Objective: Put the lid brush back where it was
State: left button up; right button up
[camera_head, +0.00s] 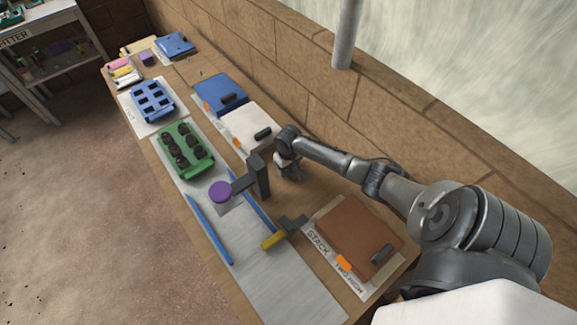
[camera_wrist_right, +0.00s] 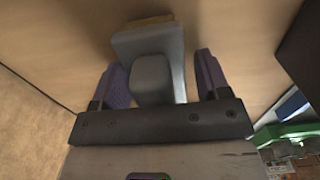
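The lid brush (camera_wrist_right: 152,78) is a grey block handle on a wider grey base with a tan edge, in the right wrist view. My right gripper (camera_wrist_right: 163,82) has its two purple fingers apart, one on each side of the handle. A gap shows between the handle and the right-hand finger. My left gripper is not in view.
A white lid (camera_head: 248,125), a blue lid (camera_head: 218,92) and a brown lid (camera_head: 352,236) lie on the table. A brick wall borders the back.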

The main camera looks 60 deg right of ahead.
jog(key=shift+o, duration=0.2)
jog(key=shift+r, duration=0.2)
notch_tip(320, 180, up, 12)
jog(key=shift+f+p, duration=0.1)
jog(key=shift+p, duration=1.05)
